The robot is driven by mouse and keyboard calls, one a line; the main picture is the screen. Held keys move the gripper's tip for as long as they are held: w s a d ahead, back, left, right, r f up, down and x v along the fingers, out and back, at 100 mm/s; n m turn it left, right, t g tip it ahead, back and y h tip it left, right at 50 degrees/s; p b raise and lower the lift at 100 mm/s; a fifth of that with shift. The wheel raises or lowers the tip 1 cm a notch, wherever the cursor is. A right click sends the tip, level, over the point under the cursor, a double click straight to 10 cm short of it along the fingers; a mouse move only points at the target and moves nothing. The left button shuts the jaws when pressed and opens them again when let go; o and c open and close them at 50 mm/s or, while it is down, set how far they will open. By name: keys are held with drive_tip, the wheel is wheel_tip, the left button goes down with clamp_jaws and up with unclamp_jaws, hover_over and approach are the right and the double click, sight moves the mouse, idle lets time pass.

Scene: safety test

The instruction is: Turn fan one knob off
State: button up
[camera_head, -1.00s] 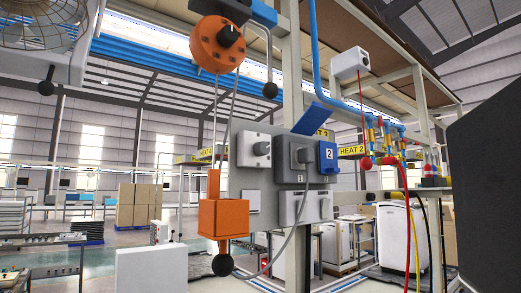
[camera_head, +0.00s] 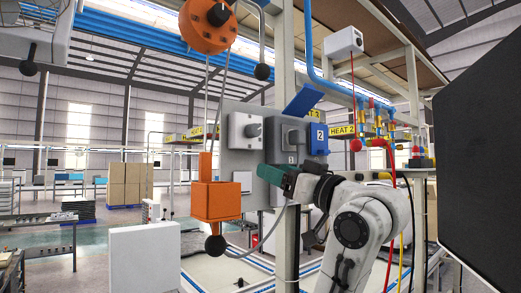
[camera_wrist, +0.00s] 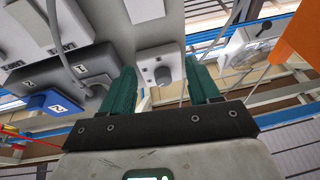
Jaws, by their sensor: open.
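My gripper (camera_head: 267,172) is in front of the panel, below and slightly right of the knob. In the wrist view, my gripper (camera_wrist: 158,80) has its two fingers apart with nothing held. I cannot tell how far the fingertips are from the knob. My fingers and arm hide the panel's lower part in the head view.
A blue socket marked 2 (camera_head: 318,139) and a dark grey socket with a plugged cable (camera_head: 290,135) sit right of the knob. An orange box (camera_head: 216,200) hangs at the left. A large dark panel (camera_head: 485,165) stands at the right.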

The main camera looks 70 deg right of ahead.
drive_tip(key=t, duration=0.1)
approach(257, 132)
drive_tip(key=shift+n+h, duration=0.3)
drive_tip(key=shift+h, duration=0.2)
drive_tip(key=p+x, duration=0.3)
drive_tip(key=x, duration=0.4)
drive_tip(key=shift+w+a+p, duration=0.15)
drive_tip(key=shift+p, duration=0.15)
drive_tip(key=shift+x, duration=0.85)
drive_tip(key=shift+f, duration=0.15)
drive_tip(key=shift+c, duration=0.4)
drive_tip(key=c, duration=0.9)
drive_tip(key=shift+c, duration=0.2)
